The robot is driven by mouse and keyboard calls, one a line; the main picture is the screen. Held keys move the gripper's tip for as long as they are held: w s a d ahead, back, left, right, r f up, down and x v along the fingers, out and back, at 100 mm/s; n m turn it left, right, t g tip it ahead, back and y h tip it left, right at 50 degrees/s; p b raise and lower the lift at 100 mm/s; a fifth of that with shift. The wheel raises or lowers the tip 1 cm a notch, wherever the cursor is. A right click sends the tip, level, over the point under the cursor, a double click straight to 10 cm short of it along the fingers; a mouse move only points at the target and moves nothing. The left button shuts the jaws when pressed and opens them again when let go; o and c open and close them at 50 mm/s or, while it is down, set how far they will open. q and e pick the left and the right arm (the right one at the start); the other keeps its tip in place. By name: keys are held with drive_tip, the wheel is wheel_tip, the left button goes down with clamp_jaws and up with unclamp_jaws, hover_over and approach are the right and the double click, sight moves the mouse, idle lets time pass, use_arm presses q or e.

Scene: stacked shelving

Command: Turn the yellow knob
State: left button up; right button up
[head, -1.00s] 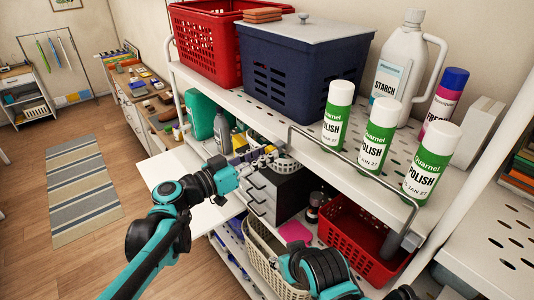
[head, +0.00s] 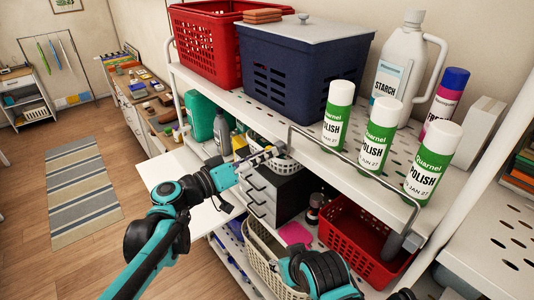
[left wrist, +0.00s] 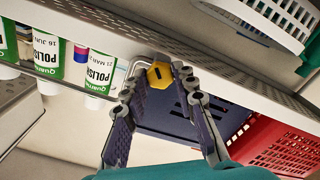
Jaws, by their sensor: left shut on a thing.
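The yellow knob (left wrist: 160,75) has a dark slot mark and shows in the left wrist view under the edge of a white perforated shelf. My left gripper (left wrist: 161,84) has one finger on each side of the knob, shut on it. In the head view my left gripper (head: 268,155) reaches from the left to the front of the shelving, beside a white basket. The knob cannot be made out in the head view. My right arm (head: 318,272) shows at the bottom right, but its gripper is not visible.
Several green-and-white polish cans (head: 379,135) stand on the upper shelf, beside a blue lidded bin (head: 300,75) and a red basket (head: 205,45). A grey drawer unit (head: 268,190) and another red basket (head: 365,240) sit below. The floor at left is open.

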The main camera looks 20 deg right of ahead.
use_arm(q)
drive_tip(key=n, duration=0.3)
drive_tip(key=n, duration=0.3)
drive_tip(key=shift+n+b, duration=0.3)
drive_tip(key=shift+b, duration=0.1)
drive_tip(key=shift+n, duration=1.1)
drive_tip(key=o, duration=0.6)
drive_tip(key=shift+a, duration=0.15)
